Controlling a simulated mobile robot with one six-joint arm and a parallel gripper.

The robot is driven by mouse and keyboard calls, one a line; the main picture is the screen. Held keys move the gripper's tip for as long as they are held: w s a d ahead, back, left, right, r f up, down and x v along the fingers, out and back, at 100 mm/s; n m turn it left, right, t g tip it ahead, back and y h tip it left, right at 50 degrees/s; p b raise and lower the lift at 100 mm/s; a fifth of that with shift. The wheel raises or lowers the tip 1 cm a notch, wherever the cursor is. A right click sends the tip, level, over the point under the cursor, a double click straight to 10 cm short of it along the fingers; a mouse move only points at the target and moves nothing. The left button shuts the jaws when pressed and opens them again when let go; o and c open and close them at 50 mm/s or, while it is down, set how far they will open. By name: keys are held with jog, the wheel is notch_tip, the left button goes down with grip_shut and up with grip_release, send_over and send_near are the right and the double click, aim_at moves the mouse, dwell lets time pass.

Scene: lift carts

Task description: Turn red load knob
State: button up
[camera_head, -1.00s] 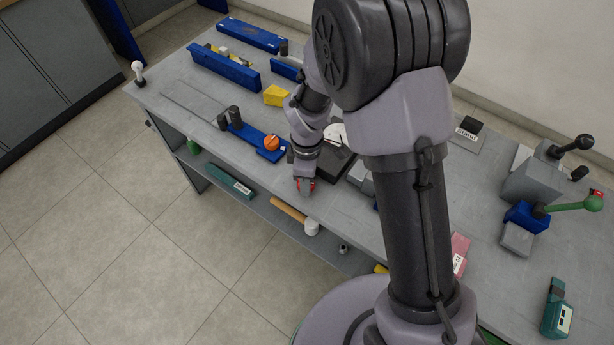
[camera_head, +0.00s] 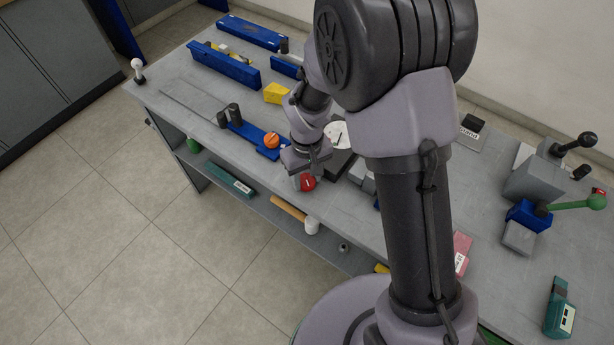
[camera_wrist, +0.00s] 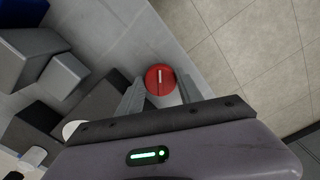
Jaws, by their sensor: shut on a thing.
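The red load knob (camera_head: 308,183) is round with a white line on its face. It sits at the front edge of the grey workbench, below my gripper (camera_head: 306,166) in the head view. In the wrist view the red knob (camera_wrist: 160,76) lies between the two fingers of my gripper (camera_wrist: 160,88), with its white line nearly upright in the picture. The fingers are shut on the knob's sides. Part of the knob's base is hidden by the fingers and gripper body. A white dial face (camera_head: 337,134) with a dark pointer stands just behind my wrist.
An orange knob (camera_head: 271,140) on a blue plate lies left of my gripper. A yellow block (camera_head: 276,93) and blue rails (camera_head: 224,65) are farther back. A green-handled lever (camera_head: 570,203) stands at the right. A mallet (camera_head: 291,210) lies on the shelf below.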

aim_at(307, 180)
jog(key=shift+m+b, duration=0.35)
jog(key=shift+m, duration=1.75)
jog(key=o, duration=1.4)
jog(key=shift+r, duration=0.15)
notch_tip(307, 180, up, 17)
jog(key=p, duration=0.7)
jog(key=shift+r, duration=0.1)
